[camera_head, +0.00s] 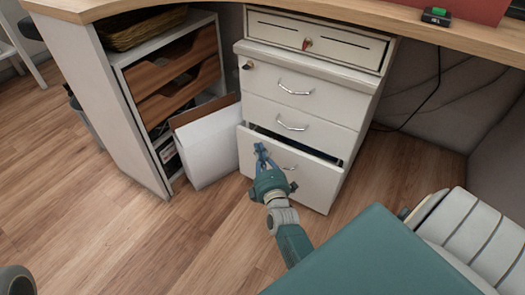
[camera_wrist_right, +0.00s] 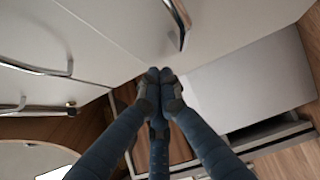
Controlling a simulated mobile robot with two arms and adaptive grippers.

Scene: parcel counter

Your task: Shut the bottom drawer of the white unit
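The white drawer unit (camera_head: 355,88) stands under the wooden counter. Its bottom drawer (camera_head: 318,178) is partly pulled out, with a dark gap showing along its top edge. The drawers above it look closed. My right gripper (camera_head: 260,149) is in front of the bottom drawer, left of its handle. In the right wrist view its fingers (camera_wrist_right: 160,76) are together and hold nothing. The bottom drawer's front (camera_wrist_right: 235,25) and handle (camera_wrist_right: 182,24) show just beyond the fingertips there. I cannot tell whether they touch the front. My left gripper is not in view.
A white box (camera_head: 208,145) leans on the floor left of the drawers, and also shows in the wrist view (camera_wrist_right: 250,85). A shelf with wooden trays (camera_head: 178,62) stands further left. A key (camera_head: 307,43) sticks out of the top lock. The wooden floor (camera_head: 130,230) in front is clear.

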